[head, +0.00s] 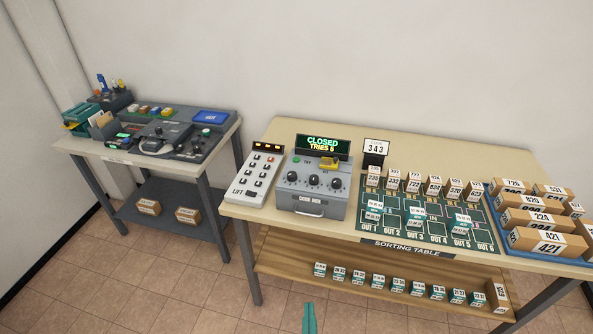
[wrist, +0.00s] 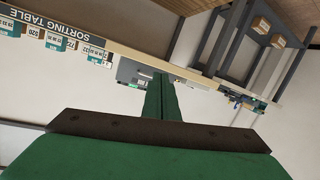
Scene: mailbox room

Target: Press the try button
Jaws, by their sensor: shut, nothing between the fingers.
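A grey box (head: 312,189) with three black dials stands on the sorting table, and its display (head: 322,145) reads "CLOSED" and "TRIES 5". A small green button (head: 296,159) shows on the box's top at the left; its label is too small to read surely. A yellow piece (head: 329,163) lies on the top at the right. My gripper (head: 309,316) shows as a teal tip at the bottom of the head view, in front of and below the table. In the wrist view its green fingers (wrist: 161,98) are shut together and empty, apart from the box.
A white keypad panel (head: 259,176) marked "LIFT" stands left of the box. A "343" sign (head: 375,148), small numbered boxes and a green sorting mat (head: 400,238) are to its right. The table's lower shelf (head: 283,262) holds several parcels. A second table (head: 92,147) stands at left.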

